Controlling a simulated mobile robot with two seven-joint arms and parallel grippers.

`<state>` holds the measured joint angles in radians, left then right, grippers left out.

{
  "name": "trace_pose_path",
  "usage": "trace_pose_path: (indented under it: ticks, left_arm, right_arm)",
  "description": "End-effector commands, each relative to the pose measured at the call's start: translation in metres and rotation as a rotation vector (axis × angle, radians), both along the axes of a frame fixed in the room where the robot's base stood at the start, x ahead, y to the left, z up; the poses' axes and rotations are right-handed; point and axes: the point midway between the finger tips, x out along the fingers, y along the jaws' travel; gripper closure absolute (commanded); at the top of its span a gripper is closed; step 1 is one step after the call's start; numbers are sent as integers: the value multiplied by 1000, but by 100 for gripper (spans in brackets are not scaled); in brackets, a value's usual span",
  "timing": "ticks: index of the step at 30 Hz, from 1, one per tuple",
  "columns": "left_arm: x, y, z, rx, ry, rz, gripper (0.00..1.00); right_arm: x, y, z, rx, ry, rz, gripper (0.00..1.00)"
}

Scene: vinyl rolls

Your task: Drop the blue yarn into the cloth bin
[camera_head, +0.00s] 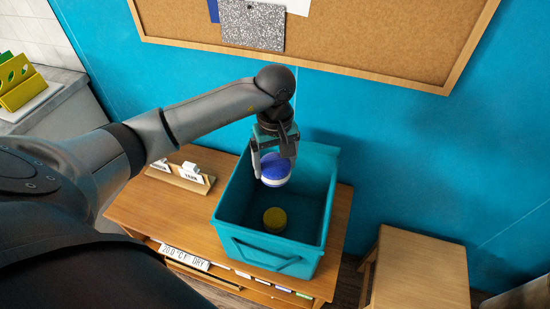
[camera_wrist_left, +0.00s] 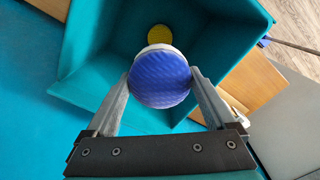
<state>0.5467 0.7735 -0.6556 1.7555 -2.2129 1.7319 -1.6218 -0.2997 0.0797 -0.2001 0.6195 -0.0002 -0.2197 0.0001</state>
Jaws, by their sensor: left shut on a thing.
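The blue yarn (camera_head: 276,168) is a round roll with a blue top and a white lower part. My left gripper (camera_head: 274,165) is shut on it and holds it over the opening of the teal cloth bin (camera_head: 250,236). In the left wrist view the blue yarn (camera_wrist_left: 160,78) sits between the two fingertips of my left gripper (camera_wrist_left: 160,82), with the bin (camera_wrist_left: 100,30) below it. A yellow roll (camera_head: 275,218) lies on the bin floor and also shows in the wrist view (camera_wrist_left: 159,35). My right gripper is not in view.
The bin stands on a wooden table (camera_head: 150,205). A small holder with white labels (camera_head: 185,175) is left of the bin. A wooden stool (camera_head: 415,270) is at the right, and a corkboard (camera_head: 370,35) hangs on the blue wall.

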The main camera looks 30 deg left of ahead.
Motion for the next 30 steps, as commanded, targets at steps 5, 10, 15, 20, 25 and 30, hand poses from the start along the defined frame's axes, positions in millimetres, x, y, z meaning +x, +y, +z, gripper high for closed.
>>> trace_pose_path:
  ticks: [5, 10, 15, 20, 25, 30]
  left_arm:
    - [0, 0, -11, 1, -1, 0, 67]
    - [0, 0, -10, 1, -1, -1, 67]
    - [0, 0, -10, 1, -1, -1, 0]
    - [0, 0, -10, 1, -1, -1, 0]
    - [1, 0, -2, 2, -3, -1, 0]
    - [2, 1, 28, 2, -7, -1, 0]
  right_arm:
    - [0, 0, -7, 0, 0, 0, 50]
    - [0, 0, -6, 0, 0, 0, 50]
    - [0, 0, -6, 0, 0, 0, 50]
    - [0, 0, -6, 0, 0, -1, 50]
    - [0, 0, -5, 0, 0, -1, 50]
    - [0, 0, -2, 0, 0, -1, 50]
